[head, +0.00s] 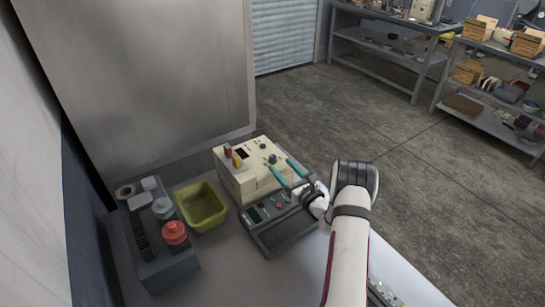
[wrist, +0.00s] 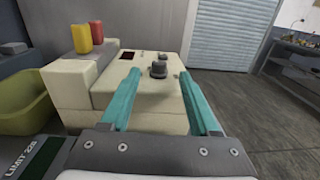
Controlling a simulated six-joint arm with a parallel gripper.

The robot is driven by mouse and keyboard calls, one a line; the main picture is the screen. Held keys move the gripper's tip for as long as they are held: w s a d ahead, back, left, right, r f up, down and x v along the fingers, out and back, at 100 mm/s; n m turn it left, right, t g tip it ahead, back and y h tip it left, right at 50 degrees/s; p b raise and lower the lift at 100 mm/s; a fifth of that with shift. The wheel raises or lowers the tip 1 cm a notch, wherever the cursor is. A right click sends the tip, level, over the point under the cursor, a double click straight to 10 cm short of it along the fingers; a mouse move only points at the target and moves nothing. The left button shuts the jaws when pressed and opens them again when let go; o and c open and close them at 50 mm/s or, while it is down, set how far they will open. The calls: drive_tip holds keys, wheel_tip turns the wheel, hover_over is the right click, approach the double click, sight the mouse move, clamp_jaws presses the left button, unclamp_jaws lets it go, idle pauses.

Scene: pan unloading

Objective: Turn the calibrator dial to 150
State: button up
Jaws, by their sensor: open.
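The calibrator (head: 241,180) is a cream box on the table, with a red and a yellow piece on its left part. Its dark dial (head: 272,159) stands on the top face and also shows in the wrist view (wrist: 158,69). A smaller dark knob (wrist: 165,56) is just behind it. My gripper (head: 281,166) has two teal fingers that reach over the box. In the wrist view the fingers (wrist: 158,74) are spread apart, with the dial visible between and beyond their tips. Nothing is held. The dial's markings are too small to read.
A dark grey device (head: 284,235) with a small display sits in front of the calibrator. A yellow-green bin (head: 207,222) and a grey rack (head: 168,272) with red and grey parts stand to the left. A metal panel (head: 150,80) rises behind.

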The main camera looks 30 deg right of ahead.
sight(275, 159)
drive_tip(key=w, duration=0.6)
drive_tip(key=shift+w+d, duration=0.1)
drive_tip(key=shift+w, duration=0.05)
clamp_jaws()
